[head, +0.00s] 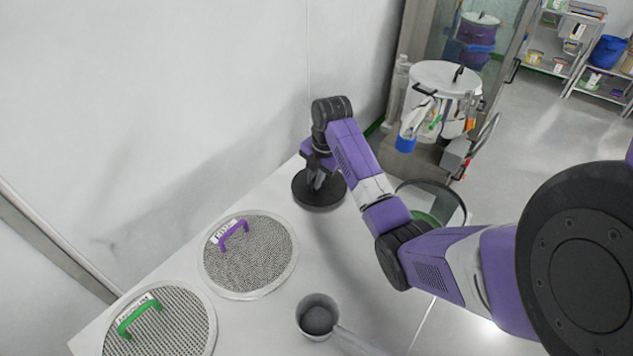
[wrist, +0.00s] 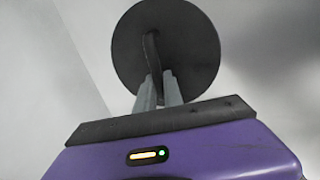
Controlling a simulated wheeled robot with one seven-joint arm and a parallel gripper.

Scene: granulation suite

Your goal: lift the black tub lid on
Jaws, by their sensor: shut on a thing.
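The black tub lid (head: 321,200) is a flat round disc with an upright handle, at the far end of the pale table by the wall. My gripper (head: 317,180) points down over it and is shut on its handle. In the wrist view the two grey fingers (wrist: 159,92) close on the curved black handle, with the lid (wrist: 190,45) spread behind them. I cannot tell whether the lid touches the table. A round open container with a clear wall and green inside (head: 443,200) is right of the lid, partly hidden by my arm; I cannot tell whether it is the tub.
A mesh disc with a purple handle (head: 265,265) and one with a green handle (head: 185,325) lie on the table (head: 285,210). A metal scoop (head: 318,315) lies near the front. The wall (head: 180,90) is close on the left.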

